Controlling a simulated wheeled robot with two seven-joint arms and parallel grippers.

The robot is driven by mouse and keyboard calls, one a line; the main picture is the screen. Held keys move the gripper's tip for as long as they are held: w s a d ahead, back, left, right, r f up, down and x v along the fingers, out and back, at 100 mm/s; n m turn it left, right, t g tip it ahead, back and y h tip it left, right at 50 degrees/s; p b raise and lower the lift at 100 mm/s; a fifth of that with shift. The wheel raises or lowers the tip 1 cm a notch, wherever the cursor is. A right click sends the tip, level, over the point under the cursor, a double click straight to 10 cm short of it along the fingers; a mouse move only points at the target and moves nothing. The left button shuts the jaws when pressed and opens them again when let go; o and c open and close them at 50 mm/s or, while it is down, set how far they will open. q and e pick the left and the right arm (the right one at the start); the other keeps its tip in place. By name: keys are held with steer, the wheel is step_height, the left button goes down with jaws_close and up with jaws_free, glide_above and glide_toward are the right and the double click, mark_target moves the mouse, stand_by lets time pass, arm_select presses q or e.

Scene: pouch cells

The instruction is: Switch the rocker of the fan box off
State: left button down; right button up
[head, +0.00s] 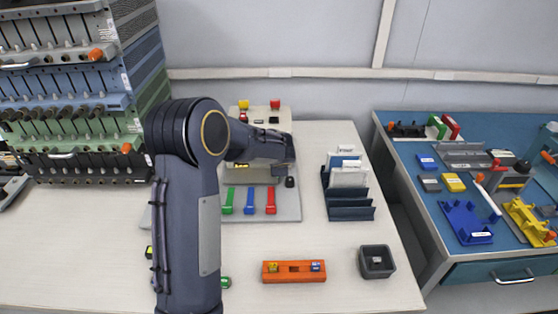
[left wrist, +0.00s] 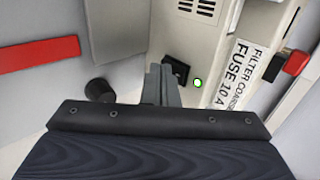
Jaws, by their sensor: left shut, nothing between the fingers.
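The fan box, pale beige, shows in the left wrist view (left wrist: 215,40) with a vent, a lit green lamp (left wrist: 197,83) and a label reading "FILTER COARSE FUSE 10 A". A small black part that looks like the rocker (left wrist: 178,72) sits beside the lamp; which way it is tipped I cannot tell. My left gripper (left wrist: 161,75) is shut and empty, its fingertips close beside this black part; contact is unclear. In the head view my left arm covers much of the box, and the rocker is hidden. My right gripper is not in view.
Green, blue and red bars (head: 271,201) lie on the grey base plate. A black knob (left wrist: 100,90) stands left of my fingers. A dark rack (head: 350,213), an orange holder (head: 294,279) and a dark cup (head: 376,274) stand on the table. Shelving (head: 75,130) rises at left.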

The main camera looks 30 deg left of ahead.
arm_select(q)
steer(key=shift+w+f+b, duration=0.1)
steer(key=shift+f+b, duration=0.35)
steer(key=shift+b, duration=0.8)
steer(key=shift+r+b, duration=0.3)
steer(key=shift+r, duration=0.15)
steer(key=shift+w+a+r+p, duration=0.1)
steer(key=shift+r+p, duration=0.75)
steer(key=shift+r, duration=0.1)
steer(key=shift+f, duration=0.1)
